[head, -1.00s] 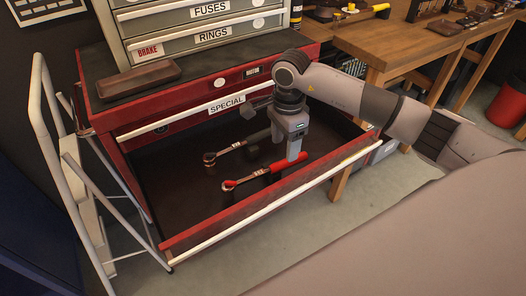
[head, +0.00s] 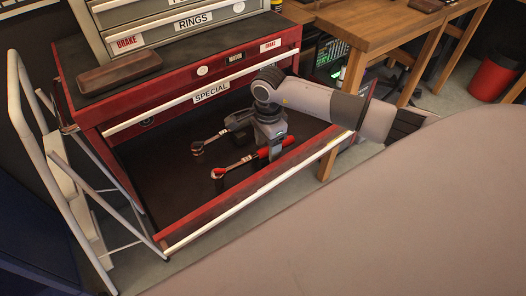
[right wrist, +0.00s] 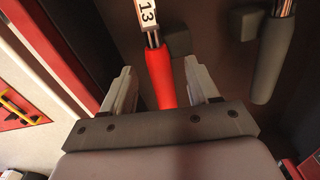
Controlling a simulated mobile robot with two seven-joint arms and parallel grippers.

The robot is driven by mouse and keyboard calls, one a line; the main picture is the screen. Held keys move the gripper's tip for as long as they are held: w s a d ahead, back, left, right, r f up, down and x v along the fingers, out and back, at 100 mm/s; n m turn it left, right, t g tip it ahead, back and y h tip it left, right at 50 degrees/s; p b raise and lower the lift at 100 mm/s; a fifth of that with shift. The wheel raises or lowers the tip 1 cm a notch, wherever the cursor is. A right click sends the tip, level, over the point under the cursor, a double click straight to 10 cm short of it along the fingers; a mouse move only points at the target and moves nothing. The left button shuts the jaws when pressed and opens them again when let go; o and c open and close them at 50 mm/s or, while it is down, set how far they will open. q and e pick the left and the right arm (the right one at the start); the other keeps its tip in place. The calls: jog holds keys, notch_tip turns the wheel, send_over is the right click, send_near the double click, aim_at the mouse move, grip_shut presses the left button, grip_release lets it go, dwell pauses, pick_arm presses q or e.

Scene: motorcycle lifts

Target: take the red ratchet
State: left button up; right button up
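The red ratchet (head: 240,165) lies in the open drawer, its metal head towards the left and its red handle partly behind my right gripper (head: 272,152). In the right wrist view the red handle (right wrist: 160,78) runs between the two spread fingers of my right gripper (right wrist: 163,88), with a gap on each side. A tag reading 13 is on its shaft. The right gripper is open and low over the handle. My left gripper is not in view.
A second ratchet, with a grey handle (right wrist: 275,62), lies beside the red one, its head (head: 198,148) to the left. The drawer's front edge (head: 262,190) and red cabinet (head: 78,85) bound the space. A white step ladder (head: 45,150) stands left.

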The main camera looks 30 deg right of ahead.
jog(key=c, duration=1)
grip_shut()
jog(key=shift+w+r, duration=0.1)
jog(key=shift+r, duration=0.05)
